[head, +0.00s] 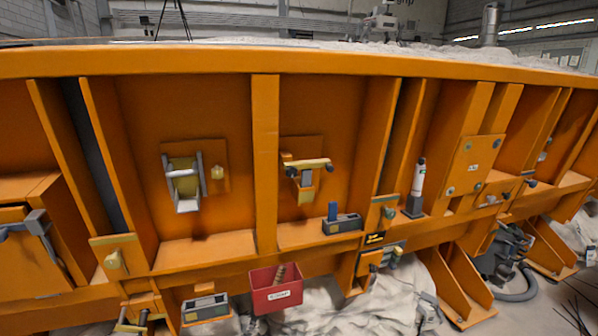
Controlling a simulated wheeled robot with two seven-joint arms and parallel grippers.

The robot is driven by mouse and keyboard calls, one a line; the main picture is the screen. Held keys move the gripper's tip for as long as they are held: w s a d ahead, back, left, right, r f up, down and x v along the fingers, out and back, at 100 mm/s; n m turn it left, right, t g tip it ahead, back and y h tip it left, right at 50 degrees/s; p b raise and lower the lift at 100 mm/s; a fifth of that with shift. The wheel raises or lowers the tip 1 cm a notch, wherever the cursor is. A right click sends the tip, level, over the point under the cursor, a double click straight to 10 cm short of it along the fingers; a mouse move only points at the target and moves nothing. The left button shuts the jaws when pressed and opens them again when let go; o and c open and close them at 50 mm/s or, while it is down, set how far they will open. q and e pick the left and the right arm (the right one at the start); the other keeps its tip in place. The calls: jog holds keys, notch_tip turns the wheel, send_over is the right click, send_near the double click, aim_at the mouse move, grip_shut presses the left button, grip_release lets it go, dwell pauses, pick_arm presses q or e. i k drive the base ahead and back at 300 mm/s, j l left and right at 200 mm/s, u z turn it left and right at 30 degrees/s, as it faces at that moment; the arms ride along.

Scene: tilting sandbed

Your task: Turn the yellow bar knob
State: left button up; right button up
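A grey piece with a yellow lower end hangs below the bar. Nothing touches the knob or covers it. I cannot make out either of my grippers in the head view.
A grey bracket around an olive drum (184,180) is left of the knob. A blue-handled grey block (342,222) and a white-and-grey cylinder (417,189) stand on the ledge to the right. A red bin (275,290) hangs below. The wall around the knob is clear.

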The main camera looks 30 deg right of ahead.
aim_at(292, 172)
jog(key=z, duration=1)
